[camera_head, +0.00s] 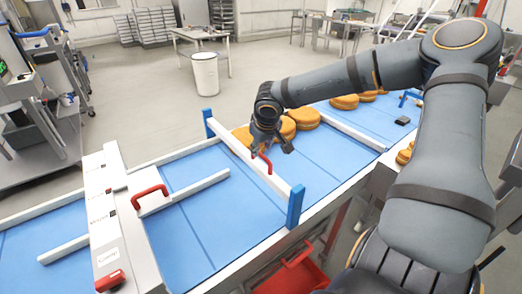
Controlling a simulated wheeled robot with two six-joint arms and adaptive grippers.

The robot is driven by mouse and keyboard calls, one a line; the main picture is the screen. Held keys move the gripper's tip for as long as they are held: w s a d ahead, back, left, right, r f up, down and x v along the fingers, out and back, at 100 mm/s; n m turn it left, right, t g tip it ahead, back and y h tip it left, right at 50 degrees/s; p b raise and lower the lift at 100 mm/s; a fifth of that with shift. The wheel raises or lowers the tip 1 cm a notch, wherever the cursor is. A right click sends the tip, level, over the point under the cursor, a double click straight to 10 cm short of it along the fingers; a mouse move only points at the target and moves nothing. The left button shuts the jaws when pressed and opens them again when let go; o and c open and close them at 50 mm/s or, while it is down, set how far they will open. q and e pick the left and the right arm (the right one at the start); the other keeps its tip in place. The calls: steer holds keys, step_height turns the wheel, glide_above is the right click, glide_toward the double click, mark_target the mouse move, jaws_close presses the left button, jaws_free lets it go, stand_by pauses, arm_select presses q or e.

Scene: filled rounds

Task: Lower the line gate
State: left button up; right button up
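The line gate is a white bar (229,144) slanting across the blue conveyor between two blue posts, the far post (209,124) and the near post (296,206). A red handle (267,164) sits near the bar's middle. My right gripper (271,151) is over the bar, just above and behind the handle. Its two fingers look spread apart, with nothing seen held between them. Whether a finger touches the handle cannot be told. The bar's height above the belt is hard to judge. My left gripper is not in view.
Several orange-brown rounds (305,118) lie on the belt (196,170) behind the gate. A white labelled housing (106,207) with red handles (150,196) crosses the belt at left. A red bin (296,274) stands below the front edge. The belt before the gate is clear.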

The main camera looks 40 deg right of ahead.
mark_target(261, 154)
steer(key=shift+x, duration=1.75)
steer(key=shift+c, duration=0.4)
jaws_close()
